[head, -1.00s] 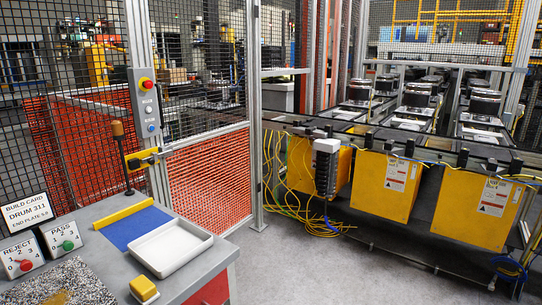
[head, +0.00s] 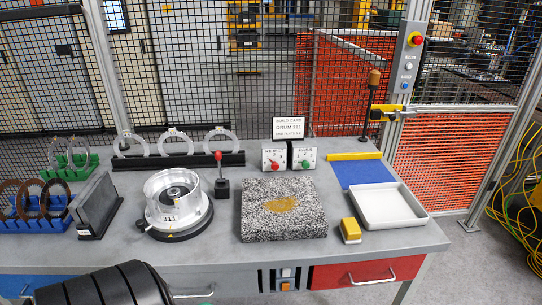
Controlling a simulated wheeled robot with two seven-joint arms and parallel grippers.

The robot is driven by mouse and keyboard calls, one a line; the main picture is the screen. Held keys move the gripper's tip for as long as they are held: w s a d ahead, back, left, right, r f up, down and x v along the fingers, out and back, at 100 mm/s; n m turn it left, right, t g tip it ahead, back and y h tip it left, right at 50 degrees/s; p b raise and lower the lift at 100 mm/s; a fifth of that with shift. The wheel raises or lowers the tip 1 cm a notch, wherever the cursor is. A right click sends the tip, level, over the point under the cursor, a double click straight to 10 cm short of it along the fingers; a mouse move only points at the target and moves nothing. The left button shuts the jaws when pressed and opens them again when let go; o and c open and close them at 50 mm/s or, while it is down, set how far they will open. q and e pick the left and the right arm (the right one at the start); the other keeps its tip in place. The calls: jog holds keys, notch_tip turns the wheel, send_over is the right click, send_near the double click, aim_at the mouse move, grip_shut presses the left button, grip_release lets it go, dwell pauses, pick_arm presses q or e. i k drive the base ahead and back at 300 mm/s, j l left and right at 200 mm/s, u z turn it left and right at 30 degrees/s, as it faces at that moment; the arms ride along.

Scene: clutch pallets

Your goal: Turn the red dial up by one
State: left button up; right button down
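The red dial (head: 275,166) is on the front of a small white box marked REJECT (head: 274,154), toward the back of the grey workbench. The numbers around it are too small to read, so I cannot tell its setting. A similar box marked PASS (head: 304,155), with a green dial (head: 305,165), stands just right of it. The build card (head: 288,127) reading DRUM 311 stands behind the two boxes. Neither of my grippers can be made out in the head view, and nothing touches the red dial.
A speckled stone block (head: 283,222) lies in front of the boxes. A red-knobbed lever (head: 221,187) and a metal drum (head: 173,206) stand left of it. A white tray (head: 388,207), blue mat (head: 361,174) and yellow block (head: 350,231) are on the right. Wire mesh fencing stands behind.

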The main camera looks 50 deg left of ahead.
aim_at(274, 165)
jog(key=u, duration=1.5)
